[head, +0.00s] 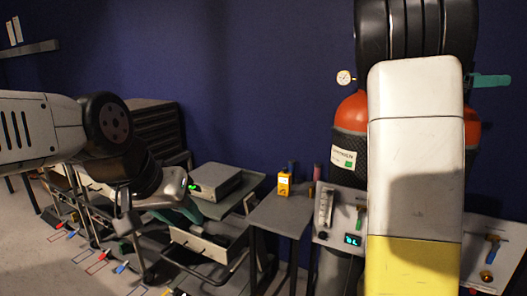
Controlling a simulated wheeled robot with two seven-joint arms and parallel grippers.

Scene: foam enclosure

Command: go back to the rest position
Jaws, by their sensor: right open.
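My left arm comes in from the left, with a white link and black joints. My left gripper (128,224) hangs at its end, dark and low over the carts; its fingers blend into the dark background, so I cannot tell their opening or whether they hold anything. My right arm's white and yellow link stands upright, large and close, right of centre, with a black joint at the top. The right gripper does not show.
An orange-red cylinder (350,112) with a gauge (344,77) stands behind my right arm. A yellow device (284,184) sits on a small grey table (277,216). A control panel (341,215) is beside it. Carts and a dark drawer cabinet (156,130) are at left.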

